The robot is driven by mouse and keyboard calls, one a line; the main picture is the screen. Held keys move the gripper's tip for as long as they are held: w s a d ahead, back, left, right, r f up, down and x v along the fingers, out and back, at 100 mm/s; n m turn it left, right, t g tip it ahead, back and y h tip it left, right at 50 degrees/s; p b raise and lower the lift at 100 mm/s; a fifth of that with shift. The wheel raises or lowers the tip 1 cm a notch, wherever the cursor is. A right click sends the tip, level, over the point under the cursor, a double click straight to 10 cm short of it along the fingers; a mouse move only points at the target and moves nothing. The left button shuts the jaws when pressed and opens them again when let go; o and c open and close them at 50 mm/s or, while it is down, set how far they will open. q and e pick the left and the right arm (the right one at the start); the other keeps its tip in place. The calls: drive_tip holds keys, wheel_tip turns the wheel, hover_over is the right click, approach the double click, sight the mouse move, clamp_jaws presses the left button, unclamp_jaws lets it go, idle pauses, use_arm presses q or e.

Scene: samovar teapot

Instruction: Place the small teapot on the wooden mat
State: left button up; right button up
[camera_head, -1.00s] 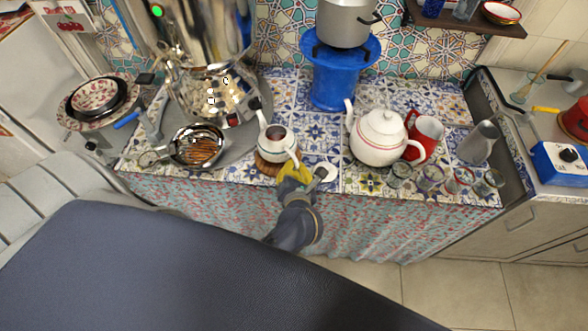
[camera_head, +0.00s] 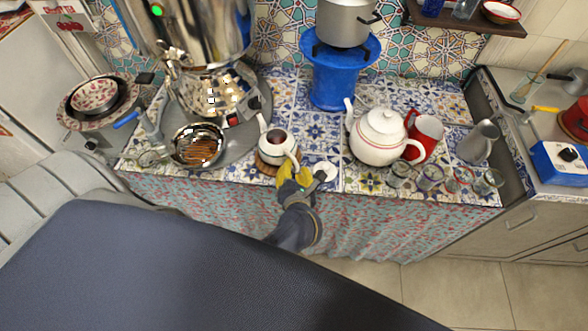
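The small white teapot (camera_head: 276,150) stands upright and without a lid at the front of the tiled counter. It is over the wooden mat (camera_head: 263,166), whose brown rim shows at its lower left. Its spout points to the upper left. My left gripper (camera_head: 293,174), with yellow fingers, is at the teapot's handle on the front right side. The handle and fingers overlap, so whether the fingers are closed on it is unclear. My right gripper is not in view.
A white lid (camera_head: 325,171) lies just right of the gripper. A samovar (camera_head: 213,90) and a strainer bowl (camera_head: 198,146) are at the left.

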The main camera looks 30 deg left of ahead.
use_arm(q)
drive_tip(key=shift+r, duration=0.1)
